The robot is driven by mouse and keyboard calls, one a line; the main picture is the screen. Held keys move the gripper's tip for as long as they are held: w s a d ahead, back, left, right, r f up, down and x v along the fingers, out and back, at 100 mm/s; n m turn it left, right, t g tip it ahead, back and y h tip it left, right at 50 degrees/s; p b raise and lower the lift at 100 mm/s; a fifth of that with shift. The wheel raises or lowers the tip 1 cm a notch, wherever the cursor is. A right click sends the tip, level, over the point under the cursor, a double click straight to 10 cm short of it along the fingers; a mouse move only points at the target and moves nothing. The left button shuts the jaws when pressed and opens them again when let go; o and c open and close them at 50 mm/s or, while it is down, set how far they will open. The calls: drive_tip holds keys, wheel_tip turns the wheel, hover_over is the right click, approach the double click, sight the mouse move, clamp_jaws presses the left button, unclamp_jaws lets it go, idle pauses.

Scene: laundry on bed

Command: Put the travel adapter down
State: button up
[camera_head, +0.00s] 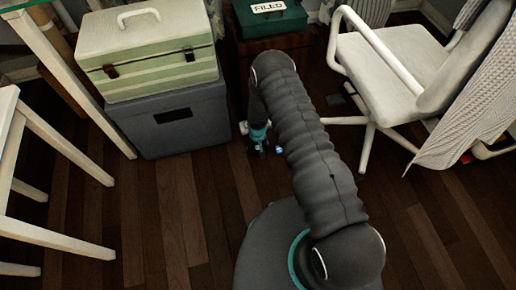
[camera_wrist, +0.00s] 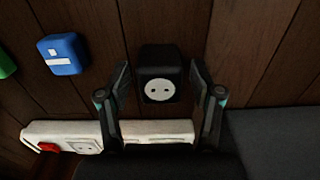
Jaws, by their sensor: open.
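The travel adapter, a black cube with a round pale socket face (camera_wrist: 159,90), is in the middle of the wrist view. It appears to be on the dark wooden floor, just beyond a white power strip (camera_wrist: 155,130). My gripper (camera_wrist: 160,76) is open, with one finger on each side of the adapter and a small gap showing at both sides. In the head view my gripper (camera_head: 258,148) is low near the floor, beside the grey box, and the adapter cannot be made out there.
A blue plug-like block (camera_wrist: 62,54) and a green one (camera_wrist: 5,66) lie to the left. The power strip has a red switch (camera_wrist: 82,146). A grey box (camera_head: 180,118) with a striped case (camera_head: 150,58) stands left. A white chair (camera_head: 385,75) stands right.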

wheel_tip(320, 180, up, 13)
wheel_tip(320, 180, up, 20)
drive_tip(key=t, duration=0.1)
hover_over(258, 147)
drive_tip(key=w+d, duration=0.2)
drive_tip(key=d, duration=0.1)
drive_tip(key=s+d+r+m+t, duration=0.1)
drive_tip(key=s+d+r, duration=0.15)
drive_tip(key=r, duration=0.55)
drive_tip(key=s+d+r+t, duration=0.1)
drive_tip(key=s+d+r, duration=0.15)
drive_tip(key=r, duration=0.65)
drive_tip(key=s+d+r+m+t, duration=0.1)
drive_tip(key=s+d+r, duration=0.4)
drive_tip(key=s+r, duration=0.75)
drive_tip(key=s+d+r, duration=0.1)
drive_tip(key=s+r, duration=0.1)
drive_tip(key=s, duration=0.4)
drive_tip(key=s+d+r+m+t, duration=0.1)
drive_tip(key=s+d, duration=0.1)
drive_tip(key=s, duration=0.5)
drive_tip(key=shift+d+r+t, duration=0.25)
drive_tip(key=shift+r+t, duration=0.05)
drive_tip(key=shift+r, duration=0.05)
